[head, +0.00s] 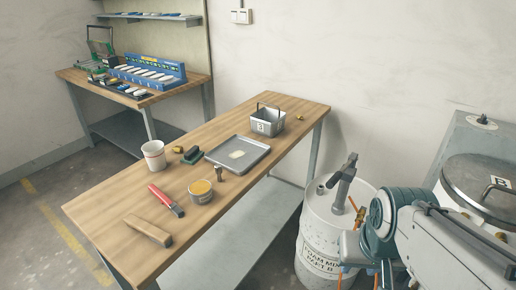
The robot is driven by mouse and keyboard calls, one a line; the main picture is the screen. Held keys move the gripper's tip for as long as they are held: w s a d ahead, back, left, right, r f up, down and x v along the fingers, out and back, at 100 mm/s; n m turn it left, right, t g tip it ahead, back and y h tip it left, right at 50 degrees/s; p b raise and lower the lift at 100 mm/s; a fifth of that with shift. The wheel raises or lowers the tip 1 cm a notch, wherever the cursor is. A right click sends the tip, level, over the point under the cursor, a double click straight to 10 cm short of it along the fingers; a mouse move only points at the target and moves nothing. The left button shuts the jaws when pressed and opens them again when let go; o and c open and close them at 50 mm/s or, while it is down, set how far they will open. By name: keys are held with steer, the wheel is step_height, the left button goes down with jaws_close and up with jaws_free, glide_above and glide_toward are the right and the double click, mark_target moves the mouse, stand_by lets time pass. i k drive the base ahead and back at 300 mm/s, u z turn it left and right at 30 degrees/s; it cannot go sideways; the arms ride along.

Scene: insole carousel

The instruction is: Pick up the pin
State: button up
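No item is clearly recognisable as the pin at this size. A small brown upright piece (220,173) stands on the long wooden table, just behind the tin (201,192) of yellowish material. Small brass-coloured pieces lie near the cup (178,149) and at the table's far right end (300,118). I cannot tell whether any of these is the pin. Part of my teal and grey arm shows at the lower right, beyond the table's right side. My gripper cannot be made out.
The wooden table (105,212) also carries a white cup (154,156), green block (193,156), grey tray (256,152), metal bin (267,122), red-handled tool (165,199) and wooden block (148,230). A white drum (318,230) stands right. A second table (187,86) holds a blue rack.

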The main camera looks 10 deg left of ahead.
mark_target(218, 169)
steer(key=i, duration=0.7)
steer(key=u, duration=0.85)
steer(key=i, duration=0.6)
steer(key=u, duration=0.65)
